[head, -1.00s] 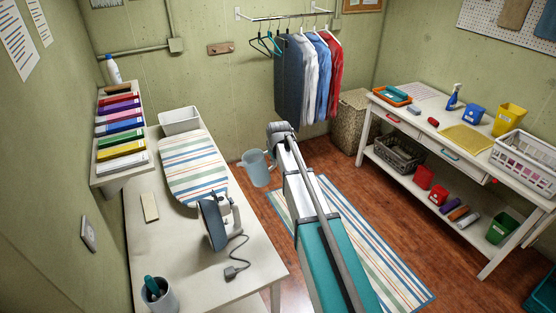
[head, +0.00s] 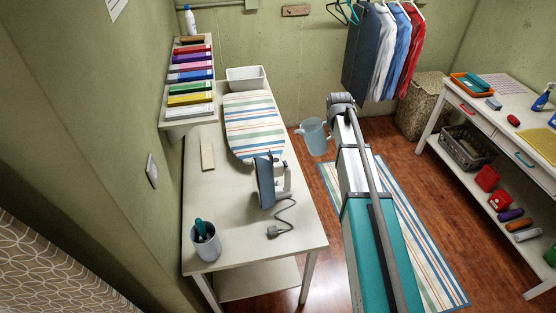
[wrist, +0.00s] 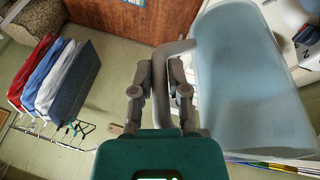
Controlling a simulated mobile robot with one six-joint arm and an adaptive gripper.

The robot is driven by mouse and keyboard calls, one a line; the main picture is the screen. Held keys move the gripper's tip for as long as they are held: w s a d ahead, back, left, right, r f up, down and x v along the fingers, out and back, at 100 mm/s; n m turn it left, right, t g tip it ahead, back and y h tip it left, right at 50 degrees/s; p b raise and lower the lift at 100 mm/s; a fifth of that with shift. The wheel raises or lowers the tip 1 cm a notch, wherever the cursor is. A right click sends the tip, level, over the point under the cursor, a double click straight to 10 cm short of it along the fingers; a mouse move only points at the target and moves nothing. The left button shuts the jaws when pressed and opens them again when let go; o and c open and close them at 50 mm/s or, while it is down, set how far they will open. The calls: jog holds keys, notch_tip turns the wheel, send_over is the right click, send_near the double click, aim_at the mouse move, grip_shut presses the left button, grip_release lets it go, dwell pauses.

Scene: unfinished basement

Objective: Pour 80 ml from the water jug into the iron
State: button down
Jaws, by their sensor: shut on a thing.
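The water jug (head: 314,138), pale blue and translucent, hangs in the air off the far right side of the white table, next to the end of my arm. In the wrist view the jug (wrist: 248,85) is large at the right. My gripper (wrist: 160,95) is shut on its grey handle. The gripper is hidden behind my arm in the head view. I cannot tell the water level. The iron (head: 267,182) stands on its heel on the table, its dark soleplate facing left, well apart from the jug. Its filling opening is not clear.
The table (head: 225,225) also holds a striped ironing pad (head: 252,122), a white bin (head: 246,78), a beige block (head: 208,157), a grey cup (head: 206,245) and the iron's plug (head: 279,230). A shelf of colored boxes (head: 191,75) is at left. Clothes (head: 385,55) hang behind.

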jog(key=shift+s+a+r+h, duration=0.15)
jog(key=shift+a+r+h, duration=0.15)
jog(key=shift+a+h, duration=0.15)
jog(key=shift+a+f, duration=0.1)
jog(key=shift+a, duration=0.05)
dwell(0.3)
jog(key=shift+s+a+n+t+h+b, duration=0.2)
jog(key=shift+a+n+t+h+b, duration=0.15)
jog(key=shift+a+h, duration=0.15)
jog(key=shift+a+f, duration=0.1)
dwell(0.3)
jog(key=shift+s+a+h+b, duration=0.25)
jog(key=shift+a+h+b, duration=0.2)
jog(key=shift+a, duration=0.15)
jog(key=shift+a+f, duration=0.1)
jog(key=shift+a, duration=0.05)
jog(key=shift+s+a+f+t+h+b, duration=0.1)
jog(key=shift+s+a+t+h+b, duration=0.1)
jog(key=shift+a+t+h+b, duration=0.35)
jog(key=shift+s+a, duration=0.1)
jog(key=shift+a, duration=0.25)
dwell(0.5)
